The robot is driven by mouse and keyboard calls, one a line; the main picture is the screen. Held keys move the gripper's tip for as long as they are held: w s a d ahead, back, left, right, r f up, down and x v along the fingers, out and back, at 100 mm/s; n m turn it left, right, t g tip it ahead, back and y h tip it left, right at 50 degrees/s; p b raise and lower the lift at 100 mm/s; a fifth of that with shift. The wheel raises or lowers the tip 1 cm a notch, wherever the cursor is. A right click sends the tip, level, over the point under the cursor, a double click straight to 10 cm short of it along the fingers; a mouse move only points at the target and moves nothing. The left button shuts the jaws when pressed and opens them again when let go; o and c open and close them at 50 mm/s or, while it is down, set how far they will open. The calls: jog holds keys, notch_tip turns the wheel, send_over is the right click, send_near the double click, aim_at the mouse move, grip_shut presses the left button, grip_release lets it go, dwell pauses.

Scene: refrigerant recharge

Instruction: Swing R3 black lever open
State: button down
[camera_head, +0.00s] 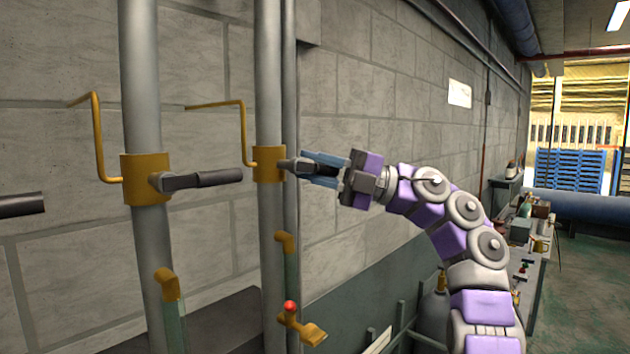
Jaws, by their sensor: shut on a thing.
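Two grey vertical pipes stand before the block wall, each with a brass-yellow valve collar. The right pipe's collar (269,164) carries a black lever (291,164) that points right. My gripper (318,170) comes from the right with its blue fingers shut around this lever, hiding most of its handle. The left pipe's collar (146,179) carries another black lever (205,178), lying level and pointing right, apart from my gripper. A third black lever end (20,205) shows at the left edge. No R3 label is readable, so I cannot tell which lever bears that name.
Thin yellow bent tubes (97,140) rise from the collars. A small yellow valve with a red knob (290,307) sits low by the right pipe. A cluttered bench (530,280) and blue pallets (570,170) stand farther right. Floor beyond the bench is open.

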jog(key=shift+f+m+t+y+b, duration=0.3)
jog(key=shift+f+m+y+b, duration=0.3)
jog(key=shift+b, duration=1.2)
jog(key=shift+s+a+r, duration=0.1)
jog(key=shift+a+r, duration=0.05)
jog(key=shift+m+b, duration=0.3)
jog(key=shift+b, duration=0.15)
jog(key=shift+s+f+m+t+y+b, duration=0.1)
jog(key=shift+f+m+t+y+b, duration=0.45)
jog(key=shift+m+b, duration=0.8)
jog(key=shift+b, duration=0.5)
jog(key=m+t, duration=0.1)
jog(key=m+t+y+b, duration=0.1)
jog(key=m+t+b, duration=0.1)
jog(key=m, duration=0.1)
jog(key=shift+s+a+f+t+y, duration=0.25)
jog(key=shift+f+y, duration=0.1)
jog(key=shift+f, duration=0.05)
jog(key=shift+m+t, duration=0.3)
jog(key=shift+m, duration=0.05)
